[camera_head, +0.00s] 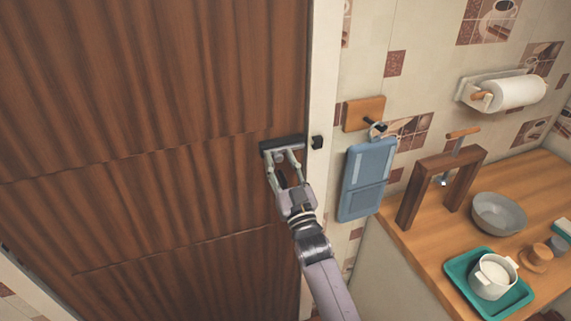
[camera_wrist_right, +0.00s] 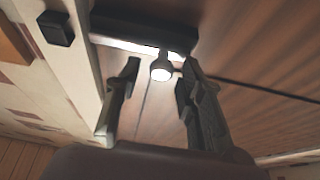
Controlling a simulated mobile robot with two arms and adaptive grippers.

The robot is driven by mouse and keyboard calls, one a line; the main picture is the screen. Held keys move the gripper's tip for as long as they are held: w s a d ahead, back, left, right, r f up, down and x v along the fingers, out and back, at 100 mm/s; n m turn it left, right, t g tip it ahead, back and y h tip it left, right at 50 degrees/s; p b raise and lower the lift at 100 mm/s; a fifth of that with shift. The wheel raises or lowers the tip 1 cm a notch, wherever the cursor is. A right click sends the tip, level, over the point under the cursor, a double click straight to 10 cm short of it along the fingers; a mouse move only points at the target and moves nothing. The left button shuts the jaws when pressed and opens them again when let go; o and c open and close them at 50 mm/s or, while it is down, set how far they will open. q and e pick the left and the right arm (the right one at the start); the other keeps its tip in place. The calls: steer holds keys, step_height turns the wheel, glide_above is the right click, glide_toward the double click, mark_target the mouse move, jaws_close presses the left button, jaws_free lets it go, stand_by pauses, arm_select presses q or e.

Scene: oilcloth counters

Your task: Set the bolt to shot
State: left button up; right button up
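The bolt (camera_head: 284,142) is a dark housing fixed on the brown wooden door (camera_head: 150,120) near its right edge. In the right wrist view its dark body (camera_wrist_right: 145,30) runs across the top, with a bright rod and a round knob (camera_wrist_right: 162,70) sticking out toward me. A small black keeper (camera_head: 317,142) sits on the white door frame, and it also shows in the wrist view (camera_wrist_right: 56,28). My right gripper (camera_head: 283,160) is at the bolt, its fingers open on either side of the knob, with a gap visible. My left gripper is out of view.
A blue cloth or board (camera_head: 367,180) hangs from a wooden wall hook right of the frame. The wooden counter (camera_head: 420,245) at right holds a wooden stand (camera_head: 440,185), a grey bowl (camera_head: 499,213) and a teal tray (camera_head: 458,270) with a white pot.

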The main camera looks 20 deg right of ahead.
jaws_close()
stand_by(0.6)
